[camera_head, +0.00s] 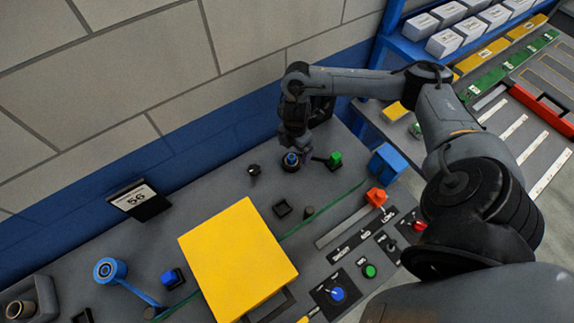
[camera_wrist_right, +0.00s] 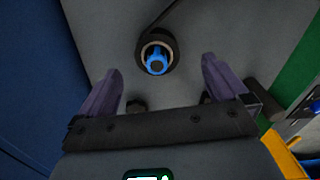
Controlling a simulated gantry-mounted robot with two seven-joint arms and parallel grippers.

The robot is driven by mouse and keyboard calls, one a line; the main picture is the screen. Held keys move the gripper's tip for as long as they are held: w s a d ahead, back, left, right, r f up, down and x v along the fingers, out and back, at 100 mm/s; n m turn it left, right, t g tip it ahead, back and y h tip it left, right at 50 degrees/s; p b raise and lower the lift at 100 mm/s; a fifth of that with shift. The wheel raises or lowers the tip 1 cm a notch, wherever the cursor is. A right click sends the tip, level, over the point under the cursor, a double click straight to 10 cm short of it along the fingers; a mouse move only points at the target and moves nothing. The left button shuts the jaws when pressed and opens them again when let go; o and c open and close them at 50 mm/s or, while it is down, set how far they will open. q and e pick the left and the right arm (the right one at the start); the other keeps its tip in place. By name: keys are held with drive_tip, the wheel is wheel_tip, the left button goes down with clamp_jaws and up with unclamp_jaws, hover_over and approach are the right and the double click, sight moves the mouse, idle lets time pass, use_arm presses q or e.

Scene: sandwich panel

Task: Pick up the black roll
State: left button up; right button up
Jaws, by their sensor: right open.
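The black roll (camera_wrist_right: 173,42) sits around a blue spindle (camera_wrist_right: 156,60) on the grey panel, with a thin dark strip running up from it. In the head view the roll (camera_head: 290,168) is at the panel's back right. My right gripper (camera_wrist_right: 160,70) is open and empty. Its two purple-grey fingers point toward the roll, which lies ahead of and between the fingertips, apart from them. In the head view the right gripper (camera_head: 297,142) hangs just above the roll, its fingers hard to make out. My left gripper is in neither view.
A green block (camera_head: 335,158) stands close to the right of the roll, and a small black knob (camera_head: 254,170) to its left. A blue box (camera_head: 387,162) is farther right. A large yellow block (camera_head: 238,260) lies in front. The grey wall (camera_head: 130,75) stands behind.

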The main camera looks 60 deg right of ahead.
sight(292, 155)
drive_tip(key=shift+w+f+b, duration=0.15)
drive_tip(key=shift+f, duration=1.55)
drive_tip(key=shift+w+f+b, duration=0.1)
drive_tip(key=shift+f+b, duration=0.05)
drive_tip(key=shift+f, duration=1.55)
drive_tip(key=c, duration=1.1)
